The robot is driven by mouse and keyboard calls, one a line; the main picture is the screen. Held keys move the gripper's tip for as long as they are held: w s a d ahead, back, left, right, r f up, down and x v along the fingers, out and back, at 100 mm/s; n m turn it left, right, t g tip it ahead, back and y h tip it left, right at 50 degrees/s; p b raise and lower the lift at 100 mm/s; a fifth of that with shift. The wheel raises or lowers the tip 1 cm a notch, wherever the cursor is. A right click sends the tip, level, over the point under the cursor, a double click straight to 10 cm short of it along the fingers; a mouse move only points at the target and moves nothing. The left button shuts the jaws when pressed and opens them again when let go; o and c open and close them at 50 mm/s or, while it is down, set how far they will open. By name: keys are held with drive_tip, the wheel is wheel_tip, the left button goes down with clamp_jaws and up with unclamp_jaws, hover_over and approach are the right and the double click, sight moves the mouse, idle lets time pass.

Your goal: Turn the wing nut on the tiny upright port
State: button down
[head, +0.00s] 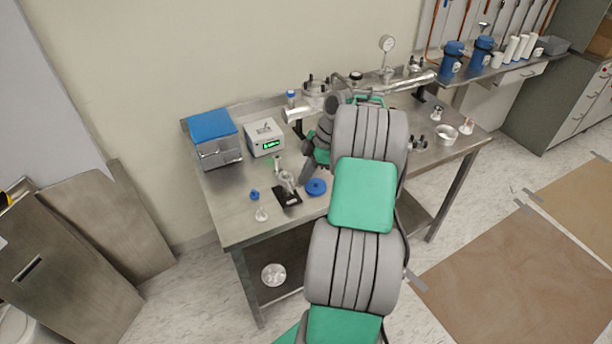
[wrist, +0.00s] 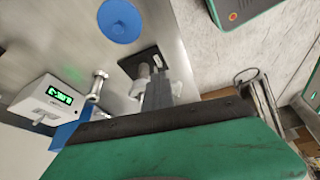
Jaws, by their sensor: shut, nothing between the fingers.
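A small upright metal port (head: 287,181) stands on a black base plate (head: 293,199) on the steel table; it also shows in the wrist view (wrist: 144,71), partly hidden by my fingers. I cannot make out its wing nut. A second small metal fitting (head: 278,164) stands beside it near the display box, and it shows in the wrist view (wrist: 98,86). My gripper (head: 306,175) is shut and empty, just right of the port in the head view. In the wrist view my fingers (wrist: 166,76) reach over the black plate. I cannot tell whether they touch the port.
A white box with a green display (head: 264,138) and a blue-lidded metal box (head: 215,138) stand at the table's back left. A blue disc (head: 316,187) lies close to my gripper. Metal piping (head: 410,82) runs along the back.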

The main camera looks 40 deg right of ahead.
drive_tip(key=shift+w+d+r, duration=0.1)
drive_tip(key=shift+w+r, duration=0.05)
drive_tip(key=shift+w, duration=0.4)
drive_tip(key=shift+w+d, duration=0.15)
drive_tip(key=shift+w, duration=0.35)
drive_tip(key=shift+w+f, duration=0.25)
drive_tip(key=shift+f, duration=0.05)
idle(0.4)
drive_tip(key=shift+r, duration=0.15)
